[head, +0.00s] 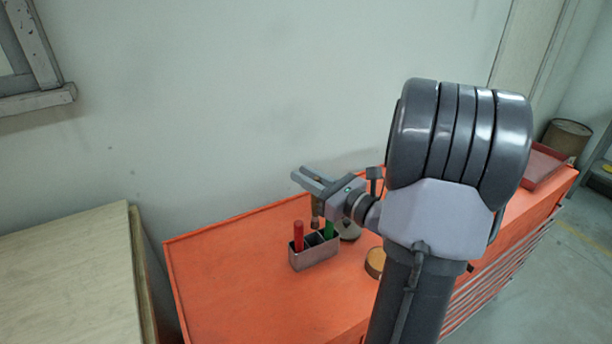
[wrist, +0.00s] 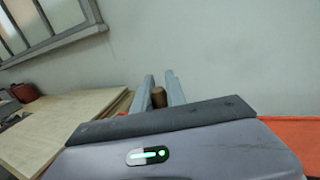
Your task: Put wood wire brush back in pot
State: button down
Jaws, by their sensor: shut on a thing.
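The grey pot (head: 315,257) is a small box with compartments on the orange top. A red stick (head: 298,235) and a green stick (head: 329,228) stand in it. My gripper (head: 304,178) is above the pot, its fingers pointing left. It is shut on a brown wooden piece, seemingly the wood wire brush (head: 317,207), which hangs roughly upright below the fingers. Its lower end is close to the pot's rim; I cannot tell whether it is inside. In the wrist view the brown top of the brush (wrist: 159,98) shows between the fingers (wrist: 160,82).
The orange cabinet top (head: 225,290) is clear at the left and front. A round dark object (head: 349,232) and a wooden disc (head: 375,262) lie right of the pot. A red tray (head: 543,168) is far right. A pale wooden board (head: 70,270) stands left. The wall is behind.

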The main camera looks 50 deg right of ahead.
notch_tip(320, 180, down, 9)
jog(key=b, duration=0.7)
jog(key=shift+f, duration=0.2)
jog(key=c, duration=1.3)
grip_release()
